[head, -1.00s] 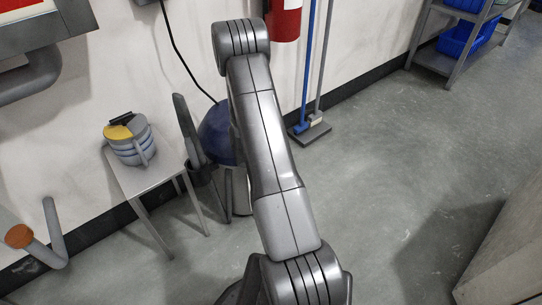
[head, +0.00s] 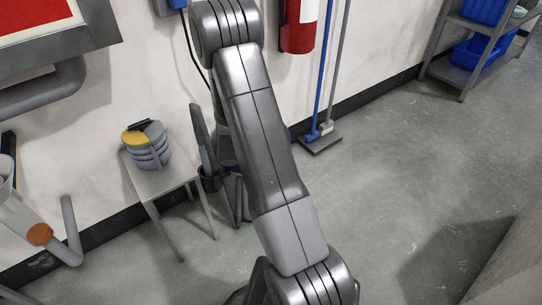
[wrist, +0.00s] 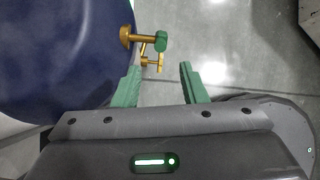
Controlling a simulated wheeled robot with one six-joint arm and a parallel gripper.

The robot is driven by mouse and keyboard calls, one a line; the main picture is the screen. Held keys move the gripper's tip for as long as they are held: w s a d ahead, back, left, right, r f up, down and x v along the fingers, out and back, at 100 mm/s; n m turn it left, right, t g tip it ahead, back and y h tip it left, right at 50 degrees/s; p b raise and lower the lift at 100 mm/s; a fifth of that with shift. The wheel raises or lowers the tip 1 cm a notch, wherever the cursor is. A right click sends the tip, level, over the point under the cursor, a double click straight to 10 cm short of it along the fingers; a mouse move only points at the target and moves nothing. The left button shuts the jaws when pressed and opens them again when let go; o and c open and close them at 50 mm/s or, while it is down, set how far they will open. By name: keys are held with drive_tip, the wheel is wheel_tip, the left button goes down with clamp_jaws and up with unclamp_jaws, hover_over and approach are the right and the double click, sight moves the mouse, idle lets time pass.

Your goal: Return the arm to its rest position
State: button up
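My arm spans the middle of the head view, its elbow high near the wall. In the wrist view my gripper (wrist: 158,80) is open, with its two green fingers apart. Nothing is between the fingertips but grey floor behind. A dark blue rounded vessel (wrist: 60,55) fills the left of the wrist view. A brass valve with a green knob (wrist: 160,41) sticks out from it, just beyond the fingertips and apart from them. In the head view my arm hides most of this vessel and my fingers cannot be made out.
A red extinguisher (head: 298,28) hangs on the wall beside a blue-handled broom (head: 322,75). A shelf with blue bins (head: 475,52) stands back right. Floor right of my arm is clear.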

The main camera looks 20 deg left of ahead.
drive_tip(key=shift+s+a+r, duration=0.1)
drive_tip(key=shift+s+r, duration=0.05)
drive_tip(key=shift+r, duration=0.05)
drive_tip(key=b+x, duration=0.4)
drive_tip(key=x, duration=1)
drive_tip(key=shift+s+r, duration=0.1)
